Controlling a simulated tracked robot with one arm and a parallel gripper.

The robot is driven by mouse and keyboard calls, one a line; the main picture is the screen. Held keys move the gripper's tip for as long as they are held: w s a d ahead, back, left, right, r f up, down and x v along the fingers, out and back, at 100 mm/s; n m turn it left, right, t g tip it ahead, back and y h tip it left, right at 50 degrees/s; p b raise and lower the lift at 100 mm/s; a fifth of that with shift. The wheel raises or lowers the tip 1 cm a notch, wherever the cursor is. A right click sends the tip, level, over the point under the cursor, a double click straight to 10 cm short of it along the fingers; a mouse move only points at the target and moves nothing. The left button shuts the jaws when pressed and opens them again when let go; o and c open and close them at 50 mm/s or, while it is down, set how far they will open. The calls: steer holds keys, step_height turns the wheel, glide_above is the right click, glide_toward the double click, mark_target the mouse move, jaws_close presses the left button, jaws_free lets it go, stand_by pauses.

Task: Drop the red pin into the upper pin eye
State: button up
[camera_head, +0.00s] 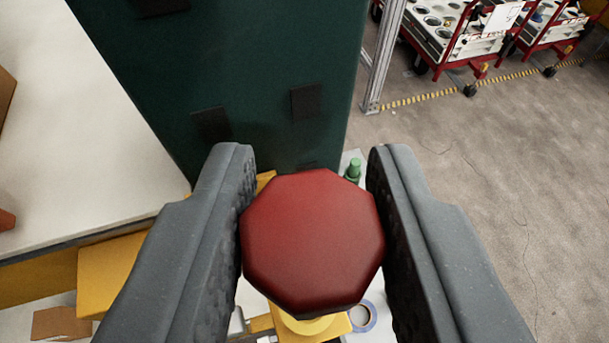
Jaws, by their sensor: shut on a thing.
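The red pin (312,238) shows from above as a red eight-sided head. My gripper (311,225) is shut on it, with one dark grey padded finger on each side of the head. The pin's shaft is hidden beneath the head. A yellow part (308,325) shows just below the head in the picture, partly covered by it. I cannot tell whether this is the upper pin eye, or whether the pin touches it.
A dark green panel (260,70) stands behind the gripper. A pale tabletop (75,130) lies left. Red-framed carts (460,40) stand upper right on open floor.

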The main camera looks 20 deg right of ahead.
mark_target(309, 290)
steer(key=shift+a, duration=0.1)
steer(key=shift+f+b, duration=1.05)
steer(key=shift+f, duration=0.15)
steer(key=shift+f+b, duration=1.1)
steer(key=shift+f, duration=0.55)
steer(key=shift+s+f+b, duration=0.1)
steer(key=shift+f+b, duration=0.75)
steer(key=shift+f, duration=0.3)
steer(key=shift+r+p, duration=0.45)
steer(key=shift+r, duration=0.45)
steer(key=shift+f+b, duration=0.8)
steer(key=shift+f, duration=0.2)
stand_by(1.7)
steer(key=o, duration=0.9)
steer(key=shift+o, duration=0.6)
steer(key=shift+s+d, duration=0.1)
steer(key=shift+d, duration=0.15)
steer(key=shift+a, duration=0.15)
